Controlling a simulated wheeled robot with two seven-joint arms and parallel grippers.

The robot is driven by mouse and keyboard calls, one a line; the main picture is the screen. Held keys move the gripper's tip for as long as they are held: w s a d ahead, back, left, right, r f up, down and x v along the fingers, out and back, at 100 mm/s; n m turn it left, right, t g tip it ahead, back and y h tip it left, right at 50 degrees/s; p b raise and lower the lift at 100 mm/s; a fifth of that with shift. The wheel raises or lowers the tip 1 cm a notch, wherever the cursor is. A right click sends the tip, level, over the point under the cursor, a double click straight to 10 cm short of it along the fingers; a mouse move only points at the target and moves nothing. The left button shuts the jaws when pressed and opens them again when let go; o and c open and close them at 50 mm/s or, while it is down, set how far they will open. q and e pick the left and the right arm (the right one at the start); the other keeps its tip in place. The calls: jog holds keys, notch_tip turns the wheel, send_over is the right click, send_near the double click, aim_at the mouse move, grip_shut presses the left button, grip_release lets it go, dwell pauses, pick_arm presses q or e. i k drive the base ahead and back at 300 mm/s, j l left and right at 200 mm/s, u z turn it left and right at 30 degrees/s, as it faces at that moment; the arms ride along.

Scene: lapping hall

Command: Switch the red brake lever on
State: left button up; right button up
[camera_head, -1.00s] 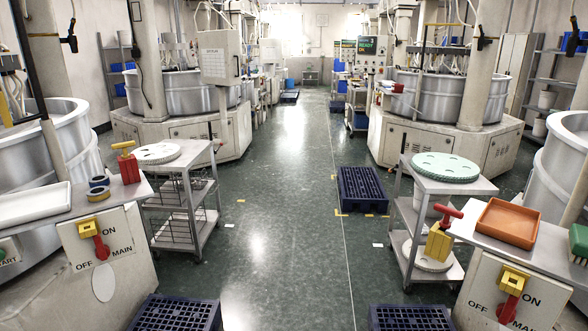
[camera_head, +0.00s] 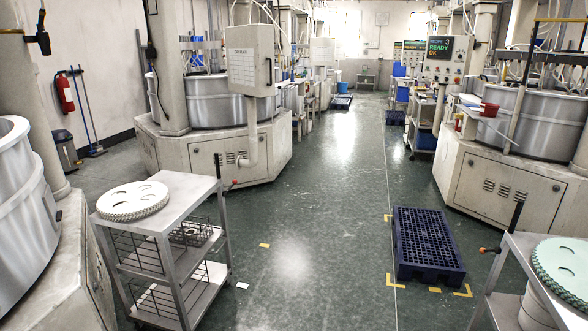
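No lever plainly marked as a brake shows. A small red-tipped lever (camera_head: 233,183) sticks out from the right side of the left trolley (camera_head: 185,215), near its top. A small orange-tipped lever (camera_head: 489,250) sticks out from the left side of the right trolley (camera_head: 520,255), below a black upright handle (camera_head: 515,213). I cannot tell whether either is the brake lever or how it is set. Neither of my grippers is in view.
A white toothed disc (camera_head: 133,200) lies on the left trolley and a pale green disc (camera_head: 565,268) on the right one. A dark blue pallet (camera_head: 428,245) lies on the floor. The green aisle floor (camera_head: 300,265) between is clear. Large machines line both sides.

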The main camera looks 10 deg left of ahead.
aim_at(234, 181)
jog(key=i+u, duration=0.35)
jog(key=i, duration=0.2)
jog(key=i+l+u, duration=0.1)
jog(key=i+u, duration=0.25)
jog(key=i, duration=0.2)
jog(key=i+u, duration=0.1)
jog(key=u, duration=0.35)
jog(key=i+l+u, duration=0.75)
jog(key=i+l, duration=0.95)
jog(key=l, duration=0.2)
jog(key=i+l, duration=0.3)
jog(key=l+u, duration=0.05)
jog(key=l, duration=0.05)
